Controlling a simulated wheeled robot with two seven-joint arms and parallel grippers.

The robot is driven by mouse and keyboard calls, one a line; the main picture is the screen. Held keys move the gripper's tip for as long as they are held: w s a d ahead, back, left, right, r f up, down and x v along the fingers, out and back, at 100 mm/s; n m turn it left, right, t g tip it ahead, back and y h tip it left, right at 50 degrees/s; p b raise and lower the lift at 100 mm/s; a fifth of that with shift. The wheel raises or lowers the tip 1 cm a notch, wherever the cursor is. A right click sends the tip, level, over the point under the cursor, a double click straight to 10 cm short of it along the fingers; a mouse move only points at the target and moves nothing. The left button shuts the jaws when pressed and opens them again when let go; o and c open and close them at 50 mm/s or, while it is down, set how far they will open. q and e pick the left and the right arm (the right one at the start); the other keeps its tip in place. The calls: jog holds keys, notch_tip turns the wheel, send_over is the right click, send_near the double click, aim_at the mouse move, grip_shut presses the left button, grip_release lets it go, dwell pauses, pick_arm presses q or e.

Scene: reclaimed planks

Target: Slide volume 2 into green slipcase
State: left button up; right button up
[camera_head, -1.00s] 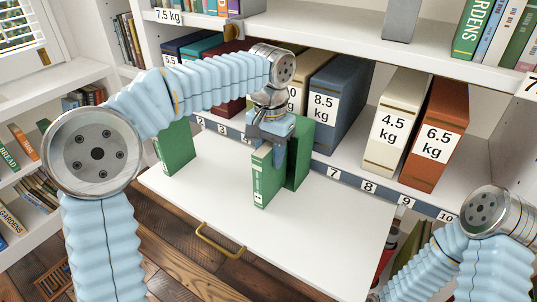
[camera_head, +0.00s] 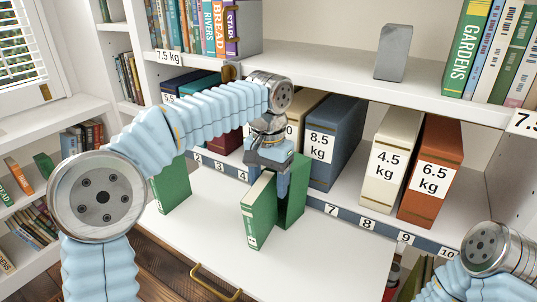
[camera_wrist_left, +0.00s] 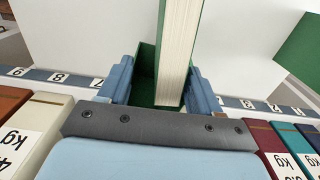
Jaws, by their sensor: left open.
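The green volume (camera_head: 258,212) stands upright on the white pull-out board, cream page edges along its top and a small label low on its spine. The green slipcase (camera_head: 293,192) stands directly behind and right of it. My left gripper (camera_head: 283,180) points down over the two and is open. In the left wrist view the volume's page block (camera_wrist_left: 178,50) runs between the two fingers, and part of the slipcase (camera_wrist_left: 146,75) shows beside it. How deep the volume sits in the slipcase is hidden. My right gripper is out of view; only its arm shows at lower right.
Another green book or case (camera_head: 172,188) stands on the board to the left. Heavy labelled boxes, blue (camera_head: 335,140), cream (camera_head: 390,155) and orange-red (camera_head: 432,170), stand behind a numbered strip (camera_head: 365,222). The shelf above (camera_head: 330,62) overhangs. The board's front (camera_head: 320,270) is clear.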

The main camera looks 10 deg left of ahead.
pick_arm(q)
notch_tip(320, 180, up, 11)
jog(key=shift+s+r, duration=0.15)
jog(key=shift+s, duration=0.05)
